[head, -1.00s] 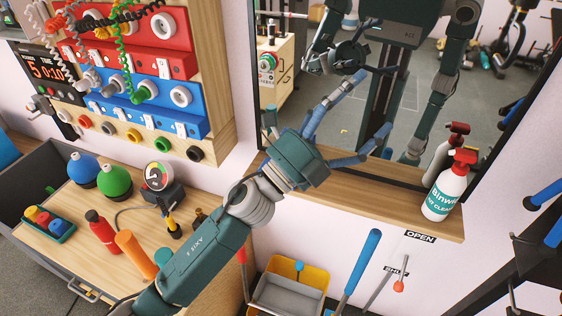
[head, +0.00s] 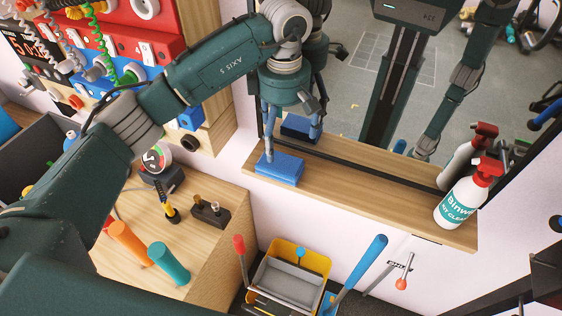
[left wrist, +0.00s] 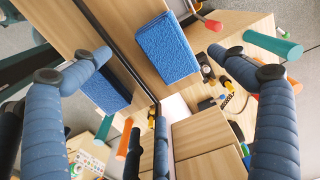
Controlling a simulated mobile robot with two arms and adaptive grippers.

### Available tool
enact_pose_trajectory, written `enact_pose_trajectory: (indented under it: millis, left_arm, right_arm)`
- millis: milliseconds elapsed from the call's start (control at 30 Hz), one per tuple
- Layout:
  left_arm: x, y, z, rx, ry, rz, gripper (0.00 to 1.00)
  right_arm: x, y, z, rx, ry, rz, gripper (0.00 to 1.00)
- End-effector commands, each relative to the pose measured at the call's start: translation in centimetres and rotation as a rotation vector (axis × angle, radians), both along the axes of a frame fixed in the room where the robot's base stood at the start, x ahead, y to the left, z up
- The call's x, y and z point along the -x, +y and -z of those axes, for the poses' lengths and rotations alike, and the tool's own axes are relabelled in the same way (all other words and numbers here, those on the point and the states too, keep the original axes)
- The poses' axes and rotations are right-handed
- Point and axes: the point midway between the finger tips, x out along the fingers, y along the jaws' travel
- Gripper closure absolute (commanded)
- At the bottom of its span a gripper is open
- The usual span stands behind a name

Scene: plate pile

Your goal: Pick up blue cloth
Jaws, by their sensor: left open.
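The blue cloth (head: 280,170) lies as a folded, flat rectangular pad at the left end of the wooden ledge under the mirror. It also shows in the left wrist view (left wrist: 168,48), textured, with its reflection beside it. My left gripper (head: 267,152) points down just above the cloth's left part in the head view; whether it touches is hard to tell. In the left wrist view the gripper (left wrist: 160,53) has its blue padded fingers spread wide, with the cloth lying between and beyond them. Nothing is held. My right gripper is not in view.
A white spray bottle (head: 460,198) with a red head stands at the ledge's right end. The mirror (head: 370,130) rises behind the ledge. A yellow bucket (head: 290,278) and long handles stand below. The ledge (head: 370,198) is clear between cloth and bottle.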

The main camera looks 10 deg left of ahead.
Motion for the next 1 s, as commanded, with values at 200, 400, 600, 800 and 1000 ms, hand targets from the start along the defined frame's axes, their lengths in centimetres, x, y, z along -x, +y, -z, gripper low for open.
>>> enact_pose_trajectory:
  millis: [200, 400, 600, 800, 1000]
  left_arm:
    - [0.1, -0.1, 2.8, 0.004, 0.002, -0.001, 0.03]
    - [0.4, 0.0, 4.3, 0.005, 0.006, 0.000, 0.03]
    - [0.5, 0.0, 7.4, 0.005, 0.004, -0.001, 0.03]
    - [0.4, 0.0, 8.5, 0.005, -0.001, 0.000, 0.03]
    - [0.4, 0.0, 8.5, 0.006, -0.001, 0.000, 0.15]
  right_arm:
    - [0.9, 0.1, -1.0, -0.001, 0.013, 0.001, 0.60]
    - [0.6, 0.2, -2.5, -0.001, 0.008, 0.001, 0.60]
    - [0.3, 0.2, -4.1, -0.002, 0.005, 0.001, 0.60]
    - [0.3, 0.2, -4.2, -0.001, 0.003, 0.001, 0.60]
    - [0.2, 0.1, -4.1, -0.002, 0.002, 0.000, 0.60]
